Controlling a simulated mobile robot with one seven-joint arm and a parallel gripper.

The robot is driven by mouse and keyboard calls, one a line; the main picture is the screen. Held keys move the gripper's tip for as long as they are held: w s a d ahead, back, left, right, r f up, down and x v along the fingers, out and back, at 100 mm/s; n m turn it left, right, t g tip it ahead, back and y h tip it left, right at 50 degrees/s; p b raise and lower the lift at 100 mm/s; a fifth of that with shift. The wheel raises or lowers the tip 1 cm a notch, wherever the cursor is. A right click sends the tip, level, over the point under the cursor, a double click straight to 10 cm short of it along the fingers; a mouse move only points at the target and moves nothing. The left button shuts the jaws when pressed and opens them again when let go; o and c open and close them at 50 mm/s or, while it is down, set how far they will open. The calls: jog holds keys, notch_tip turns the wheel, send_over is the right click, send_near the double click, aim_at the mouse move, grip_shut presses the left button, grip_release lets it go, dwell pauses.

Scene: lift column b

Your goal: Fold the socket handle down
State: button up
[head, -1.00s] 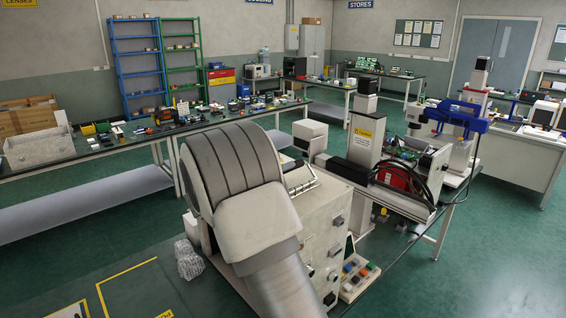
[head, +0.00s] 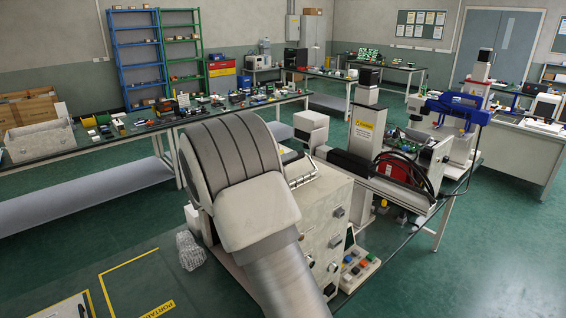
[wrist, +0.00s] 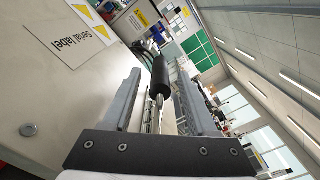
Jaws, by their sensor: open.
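In the wrist view my gripper (wrist: 160,78) is open, its two grey fingers spread apart. A black cylindrical grip on a thin metal rod, which looks like the socket handle (wrist: 158,76), shows between the fingers. I see no finger closed on it, and cannot tell how near it is to them. A beige panel marked "Serial label" (wrist: 75,36) fills the left of the wrist view. In the head view my arm hides my gripper and the handle. The beige cabinet (head: 325,212) with dark knobs stands just right of my arm.
A bench with a gantry-like machine and blue arm (head: 452,106) stands at the right behind the cabinet. A long cluttered bench (head: 90,156) runs along the left. Green floor at right is clear.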

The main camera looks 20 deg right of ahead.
jog(key=b+v, duration=0.2)
jog(key=v, duration=1.5)
jog(key=shift+a, duration=0.15)
